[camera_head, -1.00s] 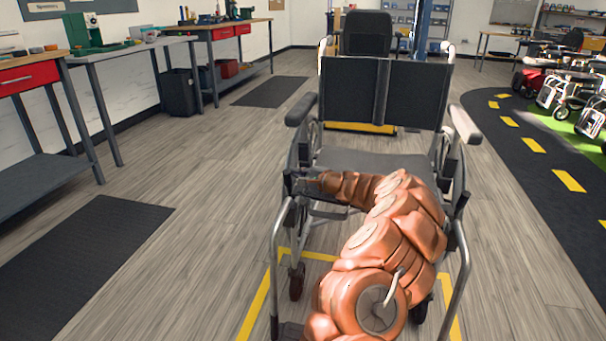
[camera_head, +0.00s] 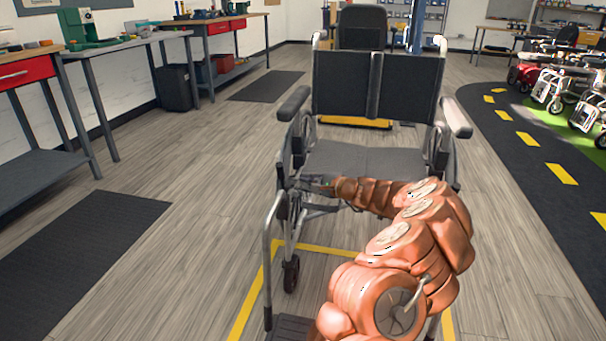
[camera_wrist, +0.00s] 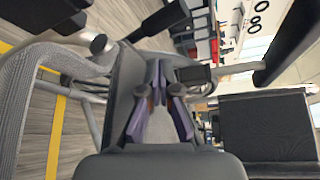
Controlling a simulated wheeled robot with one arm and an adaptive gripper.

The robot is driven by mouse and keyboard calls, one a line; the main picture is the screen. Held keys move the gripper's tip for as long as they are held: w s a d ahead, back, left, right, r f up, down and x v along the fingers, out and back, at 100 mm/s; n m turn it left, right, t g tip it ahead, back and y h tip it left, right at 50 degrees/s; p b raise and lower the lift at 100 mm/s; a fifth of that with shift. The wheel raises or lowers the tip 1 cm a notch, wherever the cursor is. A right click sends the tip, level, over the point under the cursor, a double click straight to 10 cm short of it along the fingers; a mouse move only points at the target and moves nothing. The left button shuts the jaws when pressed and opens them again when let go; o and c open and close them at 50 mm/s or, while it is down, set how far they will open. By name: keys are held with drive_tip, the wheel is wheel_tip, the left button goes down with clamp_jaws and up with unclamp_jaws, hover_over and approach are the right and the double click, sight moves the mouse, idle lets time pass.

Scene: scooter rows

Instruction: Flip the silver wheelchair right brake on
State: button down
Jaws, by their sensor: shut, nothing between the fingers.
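The silver-framed wheelchair (camera_head: 268,240) faces me, with a dark backrest and grey seat (camera_head: 365,158). Its right side is at picture left, with an armrest (camera_head: 293,103) and a wheel below it. My gripper (camera_head: 318,187) is at the front of the seat, just inside that right side frame. In the wrist view my gripper's purple fingers (camera_wrist: 160,72) are shut and empty, close to grey frame parts. A round dark knob (camera_wrist: 98,43) on a tube is left of the fingers. I cannot make out the right brake lever or its position for certain.
The other armrest (camera_head: 458,118) is at picture right. A footplate (camera_head: 290,329) and yellow floor lines (camera_head: 253,292) are in front. Workbenches (camera_head: 125,45) line the left wall. Scooters (camera_head: 555,90) stand at right. The floor left of the chair is clear.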

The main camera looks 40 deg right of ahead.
drive_tip(key=shift+s+d+f, duration=0.1)
drive_tip(key=shift+s+d, duration=0.25)
drive_tip(key=shift+s, duration=0.5)
drive_tip(key=shift+d, duration=0.1)
drive_tip(key=shift+s+d, duration=0.1)
